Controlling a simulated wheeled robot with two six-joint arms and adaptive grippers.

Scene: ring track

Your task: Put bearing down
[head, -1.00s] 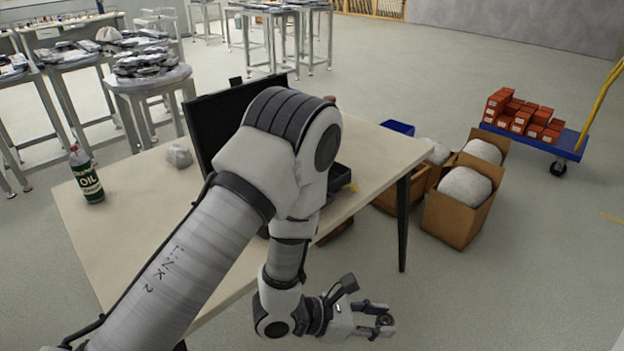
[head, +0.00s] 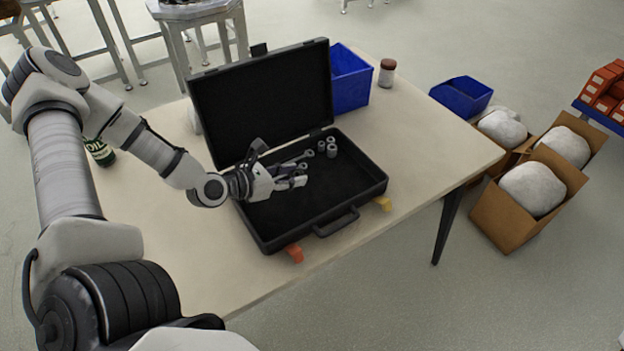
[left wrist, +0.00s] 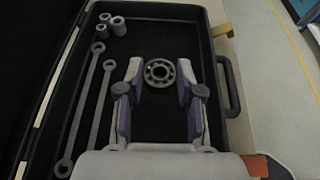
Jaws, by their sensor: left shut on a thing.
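The bearing (left wrist: 159,72) is a grey metal ring between the fingertips of my left gripper (left wrist: 160,77). In the left wrist view the fingers hold it at its two sides. In the head view my left gripper (head: 293,178) is over the inside of an open black case (head: 318,209), near its middle. The case's black floor shows beneath the bearing; I cannot tell whether the bearing touches it. Two wrenches (left wrist: 85,105) and several sockets (left wrist: 111,25) lie in the case, to the left of the gripper in the left wrist view. My right gripper is not in view.
The case stands on a beige table (head: 415,150) with its lid (head: 262,103) upright behind. A blue bin (head: 350,79), a brown jar (head: 387,72) and a green oil bottle (head: 100,152) stand around it. Cardboard boxes (head: 515,215) are on the floor at right.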

